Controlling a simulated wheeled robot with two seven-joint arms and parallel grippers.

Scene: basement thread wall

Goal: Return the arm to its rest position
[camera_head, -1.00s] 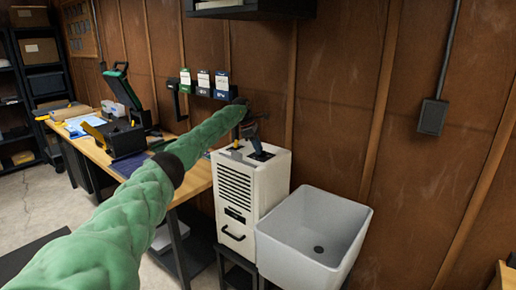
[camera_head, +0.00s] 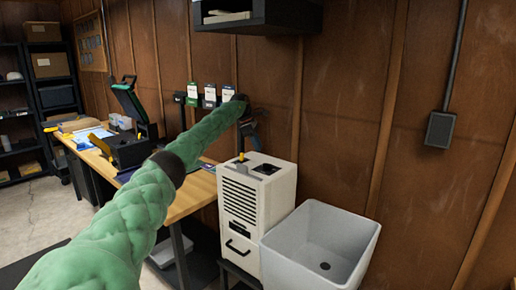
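My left arm, in a green quilted sleeve, reaches from the bottom left of the head view toward the wall. Its dark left gripper (camera_head: 252,132) is small and hangs above the white dehumidifier-like unit (camera_head: 238,203), apart from its top as far as I can see. Whether its fingers are open or shut is too small to tell, and I see nothing clearly held. The unit's top has a dark square opening and a small yellow-tipped part. My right gripper is not in view.
A grey-white sink (camera_head: 318,240) stands right of the unit. A wooden workbench (camera_head: 190,196) with a black case (camera_head: 128,150) runs along the left. A dark shelf (camera_head: 285,16) juts from the wall overhead. A grey electrical box (camera_head: 440,130) is at right.

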